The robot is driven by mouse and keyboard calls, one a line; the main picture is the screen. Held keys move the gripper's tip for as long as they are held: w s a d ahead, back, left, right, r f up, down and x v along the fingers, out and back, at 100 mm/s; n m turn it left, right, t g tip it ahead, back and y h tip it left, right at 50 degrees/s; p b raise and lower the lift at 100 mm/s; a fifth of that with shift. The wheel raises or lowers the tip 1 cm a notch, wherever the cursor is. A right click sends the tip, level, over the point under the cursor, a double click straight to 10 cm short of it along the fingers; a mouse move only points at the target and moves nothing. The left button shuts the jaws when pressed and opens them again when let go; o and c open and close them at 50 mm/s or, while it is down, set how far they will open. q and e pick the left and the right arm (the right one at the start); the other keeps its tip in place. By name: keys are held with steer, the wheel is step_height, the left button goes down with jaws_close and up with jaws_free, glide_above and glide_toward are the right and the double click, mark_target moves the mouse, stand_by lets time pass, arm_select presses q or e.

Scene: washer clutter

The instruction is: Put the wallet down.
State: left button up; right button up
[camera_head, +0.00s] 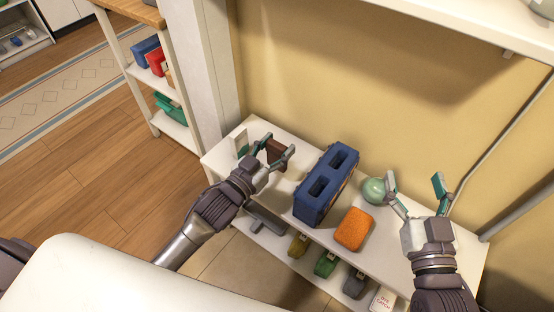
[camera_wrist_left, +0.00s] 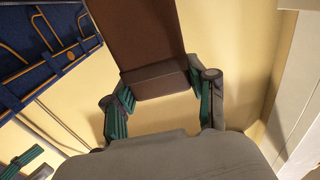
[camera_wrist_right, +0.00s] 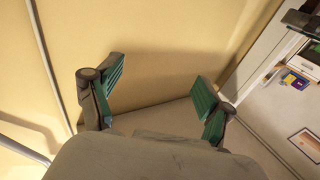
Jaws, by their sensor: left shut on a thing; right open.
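The brown wallet (camera_head: 274,150) is between the fingers of my left gripper (camera_head: 272,153), over the left end of the white shelf. In the left wrist view the wallet (camera_wrist_left: 152,45) is a flat brown block, its near end between the green finger pads of my left gripper (camera_wrist_left: 160,98). The gripper is shut on it. I cannot tell whether the wallet touches the shelf. My right gripper (camera_head: 415,190) is open and empty over the right end of the shelf. It also shows empty in the right wrist view (camera_wrist_right: 160,90).
On the white shelf (camera_head: 225,160) stand a blue caddy (camera_head: 325,185), a pale green ball (camera_head: 374,190) and an orange sponge (camera_head: 353,229). A light upright piece (camera_head: 241,143) stands left of the wallet. Several items sit on the lower shelf. A yellow wall is behind.

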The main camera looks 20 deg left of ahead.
mark_target(274, 160)
arm_select(q)
steer(key=shift+w+f, duration=0.2)
steer(key=shift+f, duration=0.35)
step_height(274, 160, down, 3)
steer(key=shift+r+b, duration=0.1)
steer(key=shift+b, duration=0.9)
arm_select(e)
step_height(274, 160, up, 9)
steer(key=s+t+y, duration=0.2)
steer(key=s+t, duration=0.1)
steer(key=t, duration=0.3)
steer(key=shift+a+f, duration=0.2)
steer(key=shift+a, duration=0.05)
arm_select(q)
steer(key=shift+f, duration=0.3)
arm_select(e)
steer(key=shift+r, duration=0.1)
arm_select(q)
steer(key=o, duration=1.2)
steer(key=shift+c, duration=0.2)
steer(key=shift+r, duration=0.15)
